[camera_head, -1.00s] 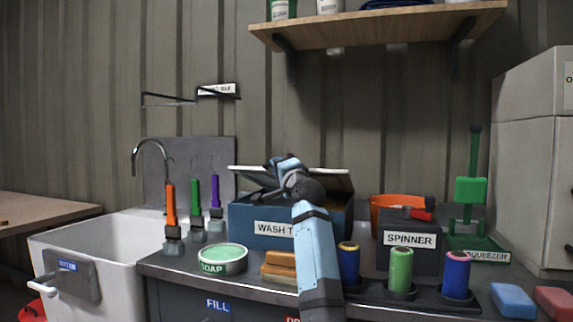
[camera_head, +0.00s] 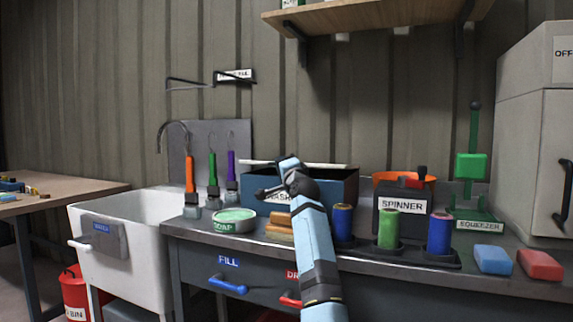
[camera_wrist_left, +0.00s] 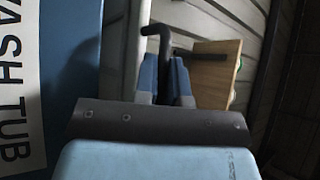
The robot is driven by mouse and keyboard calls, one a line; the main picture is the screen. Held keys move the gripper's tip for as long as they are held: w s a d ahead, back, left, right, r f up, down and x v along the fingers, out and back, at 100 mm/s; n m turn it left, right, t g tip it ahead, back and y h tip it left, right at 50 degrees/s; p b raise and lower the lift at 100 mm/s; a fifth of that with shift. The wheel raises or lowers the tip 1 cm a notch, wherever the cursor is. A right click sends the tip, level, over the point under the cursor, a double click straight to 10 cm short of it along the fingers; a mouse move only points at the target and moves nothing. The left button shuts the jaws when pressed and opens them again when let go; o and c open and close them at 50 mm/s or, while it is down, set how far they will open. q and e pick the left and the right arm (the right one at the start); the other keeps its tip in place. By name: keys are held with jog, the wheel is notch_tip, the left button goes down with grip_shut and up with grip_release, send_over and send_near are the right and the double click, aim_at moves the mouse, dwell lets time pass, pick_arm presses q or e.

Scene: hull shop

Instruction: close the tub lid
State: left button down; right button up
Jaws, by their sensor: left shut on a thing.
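The blue wash tub (camera_head: 335,190) stands on the bench behind my left arm, its label partly covered. My right gripper is out of view.
The soap tin (camera_head: 235,220) and orange sponges (camera_head: 279,230) are left of my arm. Spools (camera_head: 389,230), the spinner (camera_head: 402,208) and the green squeezer (camera_head: 471,168) stand right. The sink (camera_head: 130,250) is far left; a shelf (camera_head: 375,20) hangs above.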

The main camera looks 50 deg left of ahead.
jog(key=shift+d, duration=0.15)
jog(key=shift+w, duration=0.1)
pick_arm(q)
jog(key=c, duration=1.5)
grip_release()
jog(key=shift+s+d, duration=0.1)
jog(key=shift+d, duration=0.1)
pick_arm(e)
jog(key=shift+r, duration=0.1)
pick_arm(q)
jog(key=shift+d+f, duration=0.25)
jog(key=p+v, duration=0.1)
jog(key=v, duration=1.1)
jog(key=shift+s+d+p, duration=0.15)
jog(key=shift+d+p, duration=0.05)
jog(key=shift+p, duration=0.2)
jog(key=shift+s+d, duration=0.1)
jog(key=shift+d, duration=0.15)
jog(key=shift+f, duration=0.1)
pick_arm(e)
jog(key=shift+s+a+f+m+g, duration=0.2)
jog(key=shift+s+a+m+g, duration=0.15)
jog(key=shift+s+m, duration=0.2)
